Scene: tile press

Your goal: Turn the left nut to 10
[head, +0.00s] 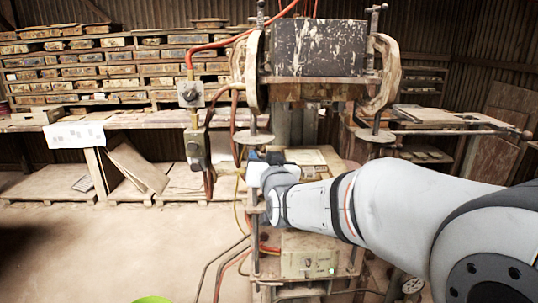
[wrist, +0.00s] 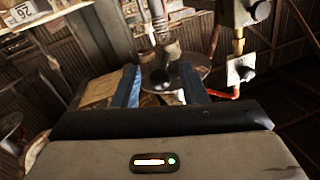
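The tile press (head: 318,48) stands in the middle of the head view, with a threaded rod on each side. The left nut (head: 254,138) looks like a flat round disc on the left rod; no number is readable on it. My gripper (head: 258,158) is at the left rod, just below that disc. In the wrist view, the blue fingers of my gripper (wrist: 160,86) are apart, with a dark rounded end between them in the picture. A round disc (wrist: 186,78) and a rod (wrist: 157,22) show beyond. I cannot tell whether the fingers touch anything.
A control box (head: 194,148) with orange and red hoses hangs left of the rod, close to my gripper. A lower panel (head: 308,264) has a green light. Open floor (head: 120,250) lies at left.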

